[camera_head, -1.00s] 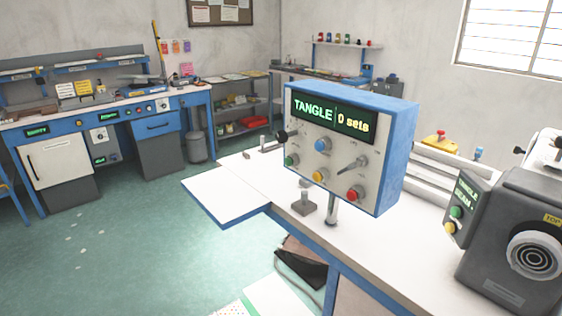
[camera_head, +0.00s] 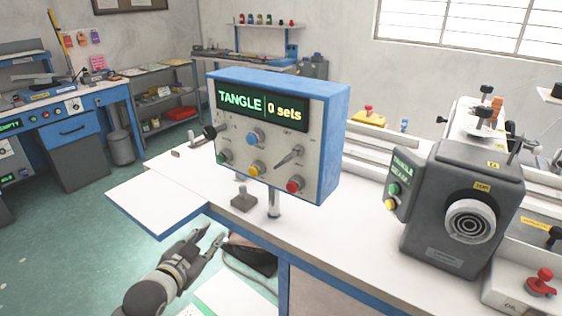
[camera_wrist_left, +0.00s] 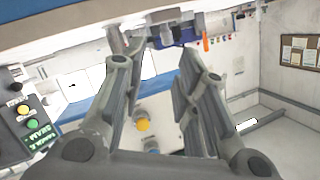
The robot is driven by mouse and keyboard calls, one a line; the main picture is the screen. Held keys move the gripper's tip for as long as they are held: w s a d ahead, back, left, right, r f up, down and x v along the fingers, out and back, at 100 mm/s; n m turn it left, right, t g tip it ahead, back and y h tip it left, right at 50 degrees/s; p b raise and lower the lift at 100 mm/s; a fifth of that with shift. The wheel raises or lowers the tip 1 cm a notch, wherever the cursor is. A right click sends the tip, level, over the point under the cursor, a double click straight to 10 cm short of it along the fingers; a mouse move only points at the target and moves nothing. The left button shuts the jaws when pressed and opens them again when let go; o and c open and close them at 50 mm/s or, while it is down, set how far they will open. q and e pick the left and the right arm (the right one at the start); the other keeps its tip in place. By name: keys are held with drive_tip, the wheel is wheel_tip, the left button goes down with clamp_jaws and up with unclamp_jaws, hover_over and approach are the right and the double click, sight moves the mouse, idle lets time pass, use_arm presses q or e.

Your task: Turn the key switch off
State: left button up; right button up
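The control box (camera_head: 325,140) is blue with a grey front and stands on a post over the white bench. Its display reads "TANGLE" and "0 sets". A silver lever-like switch (camera_head: 291,155) on its front slants to the upper right. A black knob (camera_head: 214,131) sticks out at its left edge. I cannot tell for sure which is the key switch. My left gripper (camera_head: 208,238) is open and empty, low in front of the bench, below and left of the box. In the left wrist view its fingers (camera_wrist_left: 160,85) are spread apart. My right gripper is not in view.
Blue, yellow, green and red controls surround the switch. A small grey block (camera_head: 244,201) stands on the bench below the box. The bench has a white side leaf (camera_head: 150,205) at left. A dark grey machine head (camera_head: 455,215) stands at right.

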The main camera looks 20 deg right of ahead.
use_arm(q)
drive_tip(key=s+d+r+m+h, duration=0.2)
drive_tip(key=s+d+r, duration=0.1)
drive_tip(key=r, duration=0.4)
drive_tip(key=s+d+r+m+h, duration=0.2)
drive_tip(key=d+r, duration=0.1)
drive_tip(key=r, duration=0.5)
drive_tip(key=m+g+h, duration=0.2)
drive_tip(key=m, duration=0.2)
approach(279, 166)
drive_tip(key=p+x, duration=0.2)
drive_tip(key=x, duration=0.9)
drive_tip(key=shift+w+d, duration=0.1)
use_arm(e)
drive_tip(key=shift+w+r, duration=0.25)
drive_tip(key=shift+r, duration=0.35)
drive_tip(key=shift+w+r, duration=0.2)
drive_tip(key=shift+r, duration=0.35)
use_arm(q)
drive_tip(key=shift+c, duration=0.2)
clamp_jaws()
